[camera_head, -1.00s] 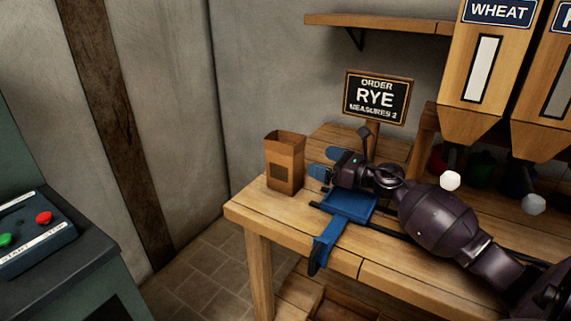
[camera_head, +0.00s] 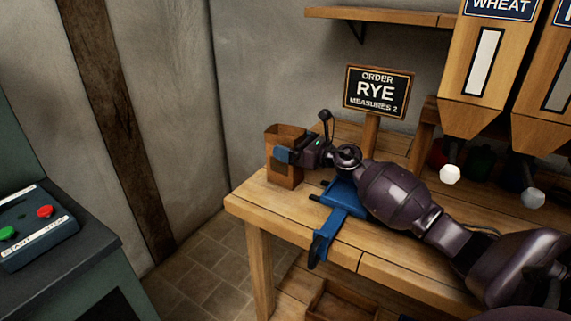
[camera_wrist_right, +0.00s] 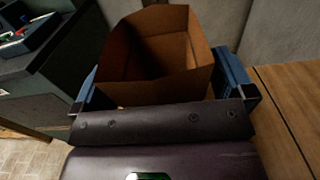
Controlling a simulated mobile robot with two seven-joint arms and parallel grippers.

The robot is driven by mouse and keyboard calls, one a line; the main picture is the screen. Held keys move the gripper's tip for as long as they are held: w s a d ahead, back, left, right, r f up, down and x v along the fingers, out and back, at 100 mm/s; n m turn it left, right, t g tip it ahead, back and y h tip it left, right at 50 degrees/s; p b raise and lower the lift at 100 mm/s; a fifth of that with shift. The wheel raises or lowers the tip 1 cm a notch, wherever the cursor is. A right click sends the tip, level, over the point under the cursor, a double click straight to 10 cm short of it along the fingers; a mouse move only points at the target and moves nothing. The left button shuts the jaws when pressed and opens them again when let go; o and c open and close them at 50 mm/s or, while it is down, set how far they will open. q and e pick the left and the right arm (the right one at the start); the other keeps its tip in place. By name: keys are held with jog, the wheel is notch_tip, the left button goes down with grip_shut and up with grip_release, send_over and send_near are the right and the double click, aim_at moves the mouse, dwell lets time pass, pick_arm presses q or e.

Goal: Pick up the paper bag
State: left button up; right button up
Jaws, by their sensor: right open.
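The brown paper bag (camera_head: 284,178) stands upright and open-topped on the left end of the wooden bench (camera_head: 262,197). My right gripper (camera_head: 290,156) is at its upper part in the head view, with a blue finger in front of the bag. In the right wrist view the bag (camera_wrist_right: 160,48) lies between the two blue fingers of the gripper (camera_wrist_right: 165,88), one on each side. The jaws are open around it; I cannot tell whether either finger touches it. The bag looks empty inside. My left gripper is not in view.
A blue sliding carriage (camera_head: 340,208) sits on the bench just right of the bag, under my right arm. An order sign reading RYE (camera_head: 377,92) stands behind. Wooden hoppers (camera_head: 488,65) are at right. A control panel (camera_head: 35,225) is at left.

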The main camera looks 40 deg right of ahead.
jog(key=shift+w+a+f, duration=0.15)
jog(key=shift+w+a, duration=0.05)
jog(key=shift+w, duration=0.35)
jog(key=shift+c, duration=0.3)
